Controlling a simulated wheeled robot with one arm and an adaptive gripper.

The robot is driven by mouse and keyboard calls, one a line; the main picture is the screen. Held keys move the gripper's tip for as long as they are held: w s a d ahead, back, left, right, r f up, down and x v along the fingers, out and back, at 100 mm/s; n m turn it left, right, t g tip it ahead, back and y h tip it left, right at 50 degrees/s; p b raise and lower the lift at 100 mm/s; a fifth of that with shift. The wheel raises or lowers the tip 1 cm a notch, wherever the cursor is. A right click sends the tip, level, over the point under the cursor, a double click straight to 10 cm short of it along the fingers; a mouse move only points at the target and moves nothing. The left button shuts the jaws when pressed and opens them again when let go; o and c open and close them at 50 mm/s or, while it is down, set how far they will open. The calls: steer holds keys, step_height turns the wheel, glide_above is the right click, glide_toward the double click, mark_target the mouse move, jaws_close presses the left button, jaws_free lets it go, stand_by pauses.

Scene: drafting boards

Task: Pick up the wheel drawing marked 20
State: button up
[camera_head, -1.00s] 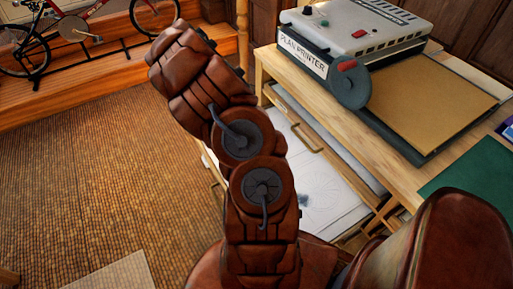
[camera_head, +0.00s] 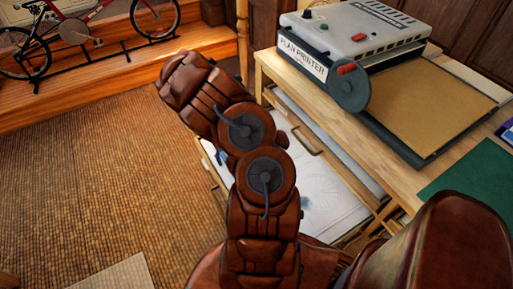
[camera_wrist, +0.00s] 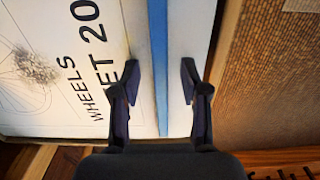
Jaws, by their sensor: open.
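The wheel drawing (camera_wrist: 70,55) is a white sheet with a line-drawn wheel and the lettering "WHEELS" and "ET 20", partly cut off. In the head view it lies in an open drawer (camera_head: 325,190), partly behind my arm. My gripper (camera_wrist: 161,82) is open and empty in the wrist view. Its left finger is over the sheet's lettered side. Its right finger is over a white strip beyond a blue band (camera_wrist: 159,60), which runs between the fingers. I cannot tell whether the fingers touch anything.
A plan printer (camera_head: 350,45) stands on the wooden table (camera_head: 400,180) above the drawer, with a green mat (camera_head: 475,175) nearby. A red bicycle (camera_head: 80,30) stands on a wooden step at the back left.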

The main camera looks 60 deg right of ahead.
jaws_close()
stand_by(0.3)
stand_by(0.4)
